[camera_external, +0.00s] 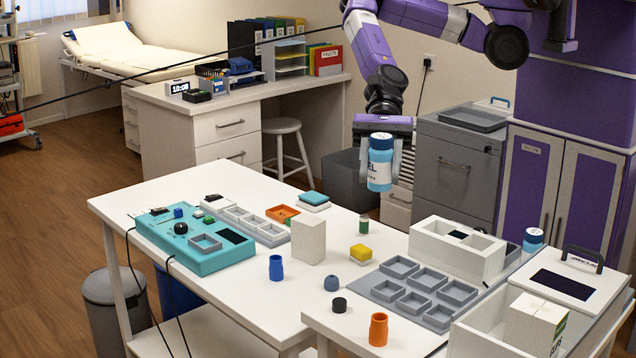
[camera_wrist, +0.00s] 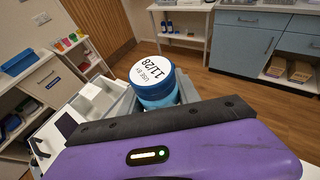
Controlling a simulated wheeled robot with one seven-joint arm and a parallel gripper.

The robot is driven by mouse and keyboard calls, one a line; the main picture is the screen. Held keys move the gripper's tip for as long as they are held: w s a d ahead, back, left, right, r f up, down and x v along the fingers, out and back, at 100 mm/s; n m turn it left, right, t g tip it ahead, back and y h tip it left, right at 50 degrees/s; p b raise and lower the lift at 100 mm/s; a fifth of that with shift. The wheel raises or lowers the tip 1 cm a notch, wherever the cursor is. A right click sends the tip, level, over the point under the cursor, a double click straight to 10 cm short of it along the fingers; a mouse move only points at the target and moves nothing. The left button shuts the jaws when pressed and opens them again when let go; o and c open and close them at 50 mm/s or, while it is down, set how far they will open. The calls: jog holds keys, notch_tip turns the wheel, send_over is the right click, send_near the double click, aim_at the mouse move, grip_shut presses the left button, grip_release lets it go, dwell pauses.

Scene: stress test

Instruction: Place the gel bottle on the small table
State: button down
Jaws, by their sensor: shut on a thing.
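The gel bottle (camera_external: 380,172), white-labelled with a blue band and lid, is upright between the fingers of my gripper (camera_external: 379,160). My gripper is shut on it and holds it in the air above the back of the white worktable. In the wrist view the bottle's white lid (camera_wrist: 152,72) reads "USE BY 11/28". White tables stand below: a long one (camera_external: 235,293) and one at the front right (camera_external: 318,318). A white stand (camera_wrist: 187,7) shows at the top of the wrist view. I cannot tell which is the small table.
A similar bottle (camera_external: 533,240) stands by the white box (camera_external: 452,250) at right.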

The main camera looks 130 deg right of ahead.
jog(key=s+a+r+n+g+y+b, duration=0.25)
jog(key=s+a+n+g+y, duration=0.4)
jog(key=a, duration=0.65)
jog(key=shift+s+d+f+n+g+h+b, duration=0.2)
jog(key=shift+s+d+f+n+g+b, duration=0.6)
jog(key=shift+f, duration=3.2)
jog(key=shift+s+d+f+n+g+h+b, duration=0.2)
jog(key=shift+s+d+f, duration=1.1)
jog(key=shift+f, duration=2.75)
jog(key=shift+s+d+f+n+g+h+b, duration=0.25)
jog(key=shift+s+d+f+n+g+b, duration=0.75)
jog(key=shift+f, duration=3)
jog(key=shift+w+d+f+m+t, duration=0.3)
jog(key=shift+f+m+t, duration=0.15)
jog(key=shift+t, duration=0.1)
jog(key=c, duration=0.8)
grip_release()
jog(key=shift+r, duration=0.1)
jog(key=shift+d, duration=0.1)
